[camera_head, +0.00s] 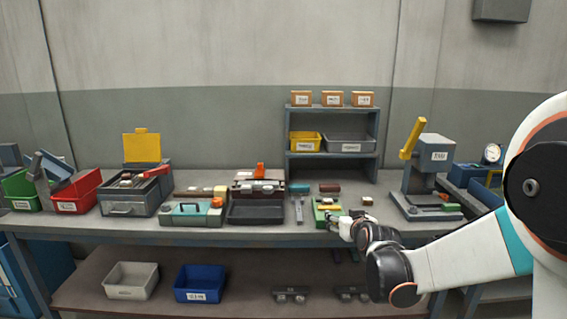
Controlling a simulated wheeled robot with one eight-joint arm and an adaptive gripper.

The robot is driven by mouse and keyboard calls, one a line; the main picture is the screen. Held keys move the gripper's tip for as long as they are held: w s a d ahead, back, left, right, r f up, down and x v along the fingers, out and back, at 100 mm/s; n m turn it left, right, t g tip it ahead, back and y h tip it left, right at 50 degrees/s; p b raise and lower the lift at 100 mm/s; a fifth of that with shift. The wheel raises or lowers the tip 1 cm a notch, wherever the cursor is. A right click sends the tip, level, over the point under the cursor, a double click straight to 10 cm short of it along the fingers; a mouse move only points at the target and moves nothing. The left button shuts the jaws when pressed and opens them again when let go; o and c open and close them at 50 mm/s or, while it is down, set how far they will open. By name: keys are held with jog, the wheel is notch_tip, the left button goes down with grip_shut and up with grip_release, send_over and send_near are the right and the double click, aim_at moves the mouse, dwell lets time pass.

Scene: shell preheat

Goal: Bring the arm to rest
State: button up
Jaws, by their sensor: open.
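My arm, white with black joints and a teal band, reaches in from the right edge of the head view. My gripper (338,221) is at its far end, just over the front edge of the workbench (285,233). It is open, and I see nothing held in it. A green fixture (323,205) is right beside the fingers, partly behind them. I cannot tell whether the fingers touch it. The fingertips are small and partly hidden by the wrist.
Left of my gripper are a dark open case (256,211), a teal-lidded box (192,215) and a grey toolbox (130,207). A grey press (426,180) stands right, behind my arm. A shelf (332,156) is at the back. Bins (200,284) sit on the lower shelf.

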jog(key=s+r+g, duration=0.2)
jog(key=s, duration=0.7)
jog(key=s+r+g, duration=0.1)
jog(key=s+r, duration=0.2)
jog(key=s, duration=0.7)
jog(key=s+d+f+g, duration=0.1)
jog(key=s+f+g, duration=0.1)
jog(key=s, duration=0.8)
jog(key=s+d+f+m+g+h, duration=0.1)
jog(key=s+f, duration=0.1)
jog(key=s, duration=0.8)
jog(key=shift+s+f+g, duration=0.15)
jog(key=shift+f+g, duration=0.1)
jog(key=shift+g, duration=0.15)
